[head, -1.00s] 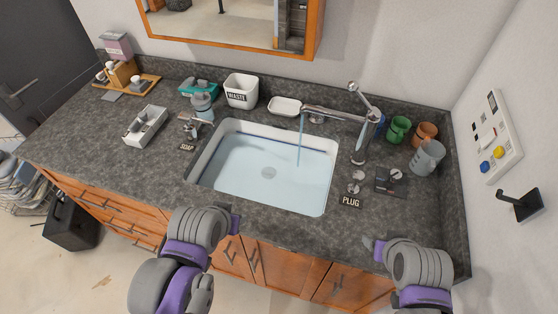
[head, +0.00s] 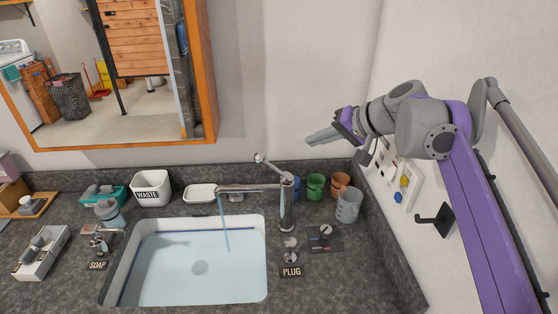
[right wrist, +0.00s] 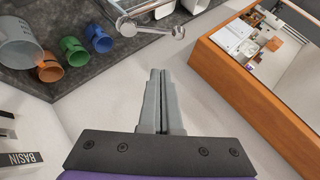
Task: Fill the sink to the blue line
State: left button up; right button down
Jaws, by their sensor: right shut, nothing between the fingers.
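The white sink (head: 258,282) is set in the dark counter and holds pale blue water (head: 195,268). A dark blue line (head: 131,262) shows along its left inner wall; I cannot tell exactly how the water stands against it. The chrome faucet (head: 286,212) has a stream (head: 223,226) running from its spout into the basin. Its lever (head: 262,159) points up and left; the lever's end also shows in the right wrist view (right wrist: 178,32). My right gripper (head: 312,138) is shut and empty, above and right of the lever, apart from it. My left gripper is out of view.
A plug knob (head: 290,244) and a small control plate (head: 322,237) lie right of the sink. Green (head: 315,187) and orange (head: 340,185) cups and a grey jug (head: 348,206) stand below my right gripper. A mirror (head: 120,75) hangs behind; a hook (head: 436,218) juts from the right wall.

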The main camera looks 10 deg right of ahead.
jog(key=s+a+x, duration=0.1)
jog(key=x, duration=1.1)
jog(key=shift+s+a+f, duration=0.2)
jog(key=shift+a+f, duration=0.25)
jog(key=shift+f, duration=0.05)
